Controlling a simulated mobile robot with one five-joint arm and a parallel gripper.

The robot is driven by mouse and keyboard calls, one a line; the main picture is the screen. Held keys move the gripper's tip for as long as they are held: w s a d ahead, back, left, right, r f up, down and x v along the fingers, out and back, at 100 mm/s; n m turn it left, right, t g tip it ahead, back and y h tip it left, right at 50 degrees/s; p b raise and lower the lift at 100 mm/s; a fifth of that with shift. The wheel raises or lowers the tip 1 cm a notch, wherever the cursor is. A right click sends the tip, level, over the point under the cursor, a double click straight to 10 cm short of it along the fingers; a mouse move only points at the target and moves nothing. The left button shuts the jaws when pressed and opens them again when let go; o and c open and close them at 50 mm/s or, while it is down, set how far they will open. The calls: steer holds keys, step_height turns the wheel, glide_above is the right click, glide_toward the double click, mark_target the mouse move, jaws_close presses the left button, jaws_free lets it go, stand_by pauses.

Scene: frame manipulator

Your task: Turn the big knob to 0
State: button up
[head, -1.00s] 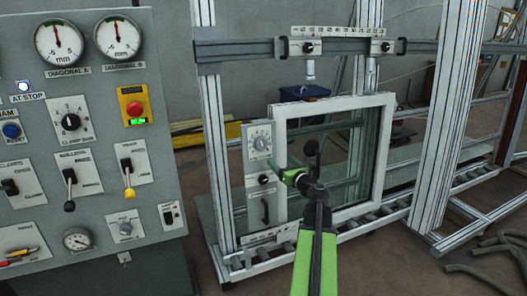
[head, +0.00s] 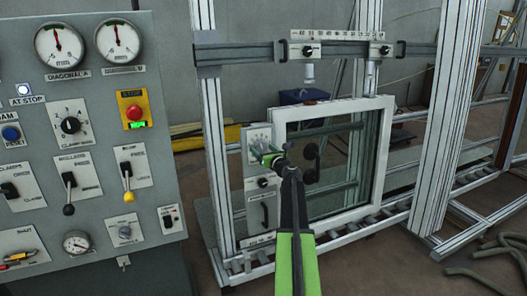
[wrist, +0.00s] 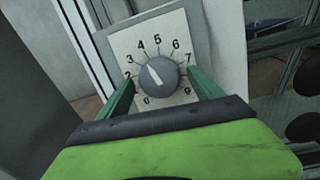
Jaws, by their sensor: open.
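The big knob (wrist: 158,76) is a round grey knob on a white numbered dial plate (wrist: 124,42). Its white pointer line leans up and left, roughly between 3 and 4. The 0 is at the lower left of the dial. My gripper (wrist: 161,76) is open, with one green finger on each side of the knob; I cannot tell whether they touch it. In the head view my gripper (head: 267,158) is in front of the dial plate (head: 258,134) and hides most of the knob.
A smaller black knob (head: 263,182) and a handle (head: 265,213) sit below the dial. A white window frame (head: 378,150) stands just to the right. A control panel (head: 90,190) is at the left, and a metal post (head: 215,130) rises beside the dial.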

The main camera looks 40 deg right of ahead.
steer(key=c, duration=1.4)
steer(key=shift+n, duration=0.4)
steer(key=n, duration=0.3)
steer(key=n+p, duration=0.1)
steer(key=n, duration=0.2)
steer(key=shift+s+d+r+y, duration=0.1)
steer(key=shift+d+r+y, duration=0.05)
steer(key=shift+y, duration=0.15)
steer(key=n+p, duration=0.1)
steer(key=n, duration=0.4)
steer(key=shift+r+n+g+y+p, duration=0.1)
steer(key=shift+n+g+y+p, duration=0.2)
steer(key=shift+p, duration=0.05)
steer(key=n+p, duration=0.1)
steer(key=n, duration=0.5)
steer(key=shift+r+g+p, duration=0.1)
steer(key=shift+g+p, duration=0.25)
steer(key=shift+g, duration=0.05)
steer(key=n+p, duration=0.1)
steer(key=n, duration=0.4)
steer(key=shift+n+g, duration=0.3)
